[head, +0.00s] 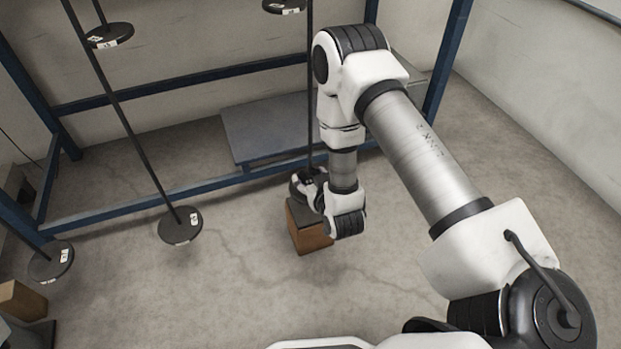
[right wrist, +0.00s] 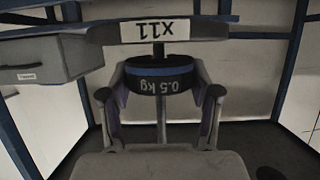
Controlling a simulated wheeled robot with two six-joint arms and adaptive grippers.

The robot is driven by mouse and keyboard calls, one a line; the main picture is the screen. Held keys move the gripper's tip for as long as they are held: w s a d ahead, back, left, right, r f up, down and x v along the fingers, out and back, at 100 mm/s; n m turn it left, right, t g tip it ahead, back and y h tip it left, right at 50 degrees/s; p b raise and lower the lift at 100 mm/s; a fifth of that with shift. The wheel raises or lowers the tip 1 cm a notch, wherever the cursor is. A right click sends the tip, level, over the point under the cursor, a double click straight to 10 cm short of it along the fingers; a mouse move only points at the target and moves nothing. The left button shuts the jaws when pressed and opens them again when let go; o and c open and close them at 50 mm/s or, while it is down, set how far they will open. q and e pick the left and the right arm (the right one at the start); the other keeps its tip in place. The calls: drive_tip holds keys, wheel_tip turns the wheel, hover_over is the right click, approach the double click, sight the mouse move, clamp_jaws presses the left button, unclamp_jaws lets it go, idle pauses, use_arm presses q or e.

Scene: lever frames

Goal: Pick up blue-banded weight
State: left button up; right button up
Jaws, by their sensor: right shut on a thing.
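The blue-banded weight (right wrist: 160,82) is a short dark cylinder marked 0.5 kg in the right wrist view. A blue band runs around its upper part. My right gripper (right wrist: 160,94) has one finger on each side of it and is shut on it. A dark plate (right wrist: 205,27) with a white label sits right above the weight on a thin rod. In the head view my right gripper (head: 311,190) is at the lower end of a hanging rod, and my wrist partly hides it; the weight cannot be made out there. My left gripper is out of view.
A brown block (head: 309,237) stands on the floor below my right gripper. Other rods carry dark disks (head: 181,226) to the left, another disk (head: 51,262) further left. A blue frame (head: 150,211) and grey panel (head: 265,125) stand behind.

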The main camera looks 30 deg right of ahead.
wheel_tip(320, 180, up, 2)
drive_tip(key=shift+r+p, duration=0.1)
drive_tip(key=shift+p, duration=0.4)
drive_tip(key=shift+s+r+p, duration=0.2)
drive_tip(key=shift+s+p, duration=0.05)
drive_tip(key=shift+p, duration=0.05)
use_arm(q)
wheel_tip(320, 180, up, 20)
drive_tip(key=p, duration=1.8)
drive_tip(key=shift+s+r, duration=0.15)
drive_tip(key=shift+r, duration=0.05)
use_arm(e)
drive_tip(key=s+a, duration=0.4)
drive_tip(key=s, duration=1.3)
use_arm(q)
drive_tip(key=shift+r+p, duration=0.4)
use_arm(e)
drive_tip(key=shift+a+r, duration=0.1)
drive_tip(key=shift+r, duration=0.1)
